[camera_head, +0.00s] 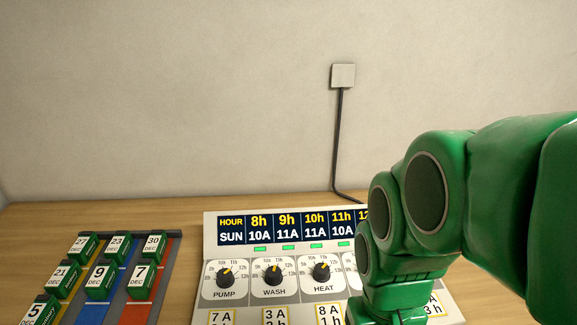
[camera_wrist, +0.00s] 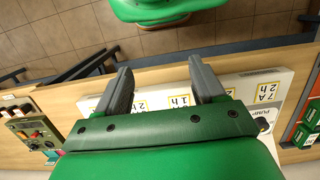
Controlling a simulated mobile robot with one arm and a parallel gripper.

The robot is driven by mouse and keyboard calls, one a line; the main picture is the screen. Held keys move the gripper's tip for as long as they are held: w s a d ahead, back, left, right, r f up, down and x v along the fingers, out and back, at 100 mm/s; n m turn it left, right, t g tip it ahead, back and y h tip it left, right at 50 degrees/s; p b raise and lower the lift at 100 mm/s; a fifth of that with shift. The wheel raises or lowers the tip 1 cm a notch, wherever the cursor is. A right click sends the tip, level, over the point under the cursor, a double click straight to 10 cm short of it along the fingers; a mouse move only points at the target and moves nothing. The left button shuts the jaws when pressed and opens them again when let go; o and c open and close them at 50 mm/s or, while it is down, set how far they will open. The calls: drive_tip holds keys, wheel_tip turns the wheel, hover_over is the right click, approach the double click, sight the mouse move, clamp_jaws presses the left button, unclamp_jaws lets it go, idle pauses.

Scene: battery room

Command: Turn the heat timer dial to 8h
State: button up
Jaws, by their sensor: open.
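The HEAT dial (camera_head: 321,271) is a black knob with a yellow pointer mark on a white panel (camera_head: 210,248), right of the WASH dial (camera_head: 275,274) and PUMP dial (camera_head: 225,276). Its pointer aims up and slightly right; the small hour marks around it are hard to read. My gripper (camera_wrist: 165,82) is open and empty in the wrist view, its two grey fingers apart above the panel's label area. In the head view my green arm is right of the HEAT dial, covering the panel's right part and hiding the fingers. The gripper body hides the HEAT dial in the wrist view.
An hour table with green lights tops the panel. Striped trays (camera_head: 134,312) with green dated blocks stand at left. A wall box (camera_head: 343,75) has a cable down to the wooden table (camera_head: 110,214). Another device with knobs (camera_wrist: 30,128) shows in the wrist view.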

drive_tip(key=w+f+m, duration=0.1)
drive_tip(key=w+m, duration=0.3)
drive_tip(key=w, duration=0.9)
drive_tip(key=m+t, duration=0.1)
drive_tip(key=m, duration=0.6)
hover_over(323, 267)
drive_tip(key=f, duration=0.6)
drive_tip(key=shift+s+a+f, duration=0.1)
drive_tip(key=shift+s+a, duration=0.05)
drive_tip(key=shift+s, duration=0.25)
drive_tip(key=shift+w+f, duration=0.3)
drive_tip(key=shift+w, duration=0.15)
drive_tip(key=shift+f, duration=3.85)
drive_tip(key=shift+c, duration=0.3)
drive_tip(key=shift+s, duration=0.1)
drive_tip(key=c, duration=1)
